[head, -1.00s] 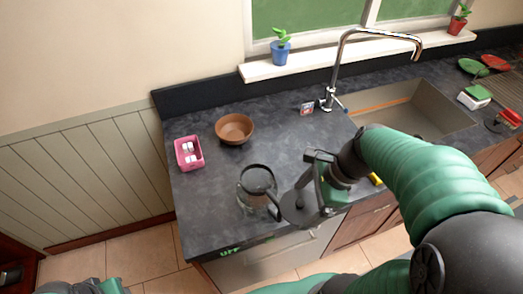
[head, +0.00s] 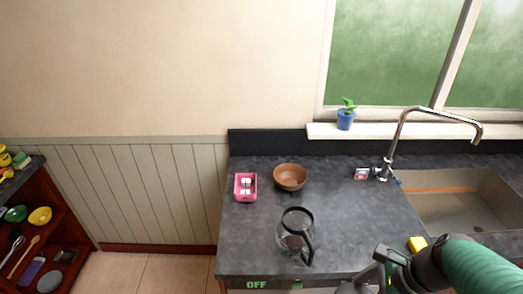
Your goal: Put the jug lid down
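The glass jug (head: 294,230) stands upright on the dark counter, with a dark rim, a black handle on its right side and an open top. My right gripper (head: 372,276) is at the bottom edge of the head view, to the right of and nearer than the jug. A grey round piece, which looks like the jug lid (head: 347,288), shows just below and left of it, mostly cut off by the frame. The gripper appears shut on the lid, though the fingertips are partly hidden. My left gripper is out of view.
A pink tray (head: 239,193) with white items and a brown bowl (head: 290,177) stand behind the jug. The sink (head: 450,215) and tap (head: 396,140) are to the right, with a yellow item (head: 417,244) near the sink. The counter (head: 345,215) between jug and sink is clear.

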